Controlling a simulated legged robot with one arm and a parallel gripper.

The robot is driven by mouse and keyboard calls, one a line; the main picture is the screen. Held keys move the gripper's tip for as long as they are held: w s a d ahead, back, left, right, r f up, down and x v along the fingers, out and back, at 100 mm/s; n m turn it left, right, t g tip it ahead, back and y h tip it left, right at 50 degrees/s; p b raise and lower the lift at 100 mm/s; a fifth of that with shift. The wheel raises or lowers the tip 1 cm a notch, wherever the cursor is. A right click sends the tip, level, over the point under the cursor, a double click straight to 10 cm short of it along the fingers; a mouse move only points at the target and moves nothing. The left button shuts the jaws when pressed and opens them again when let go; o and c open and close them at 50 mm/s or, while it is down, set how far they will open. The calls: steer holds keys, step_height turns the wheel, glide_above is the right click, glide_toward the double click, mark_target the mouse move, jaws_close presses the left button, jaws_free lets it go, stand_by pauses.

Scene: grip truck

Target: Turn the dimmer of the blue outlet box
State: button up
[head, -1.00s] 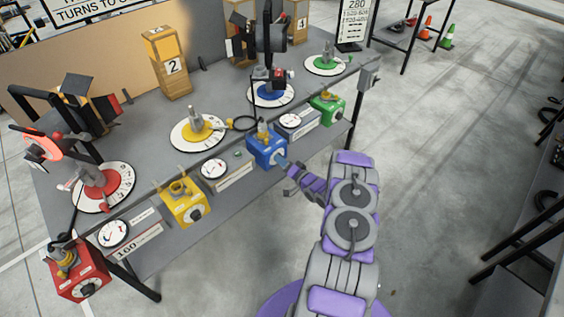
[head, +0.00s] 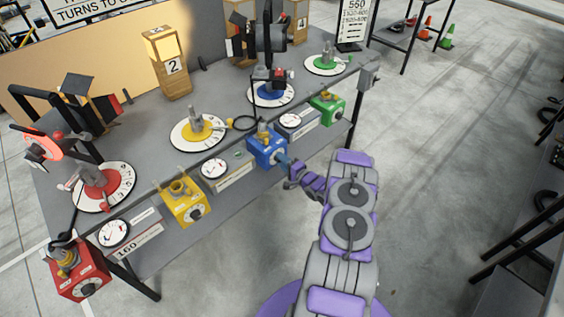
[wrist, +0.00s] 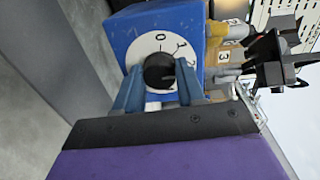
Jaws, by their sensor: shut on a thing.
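The blue outlet box (head: 268,147) hangs at the front edge of the bench in the head view. In the wrist view the blue box (wrist: 185,22) fills the upper middle. Its front has a white dial plate (wrist: 150,50) with numbers and a round black dimmer knob (wrist: 160,71). My gripper (wrist: 160,88) has its two blue fingers on either side of the knob, shut on it. In the head view my gripper (head: 283,163) reaches the box's front face from the right. The knob's near side is partly hidden by the fingers there.
A yellow box (head: 185,205), a red box (head: 80,277) and a green box (head: 327,108) hang along the same bench edge. Round dials and lamp stands are on the grey bench (head: 150,170). The floor (head: 440,180) right of my arm is clear.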

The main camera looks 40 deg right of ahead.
steer(key=shift+s+d, duration=0.1)
steer(key=shift+d, duration=0.05)
steer(key=o, duration=1)
steer(key=shift+d+f, duration=0.15)
steer(key=shift+d, duration=0.05)
steer(key=shift+o, duration=0.2)
steer(key=shift+a, duration=0.1)
steer(key=shift+a, duration=0.1)
steer(key=s+d+p, duration=0.1)
steer(key=s+p, duration=0.2)
steer(key=s, duration=1.4)
steer(key=shift+d+r, duration=0.25)
steer(key=shift+r, duration=0.15)
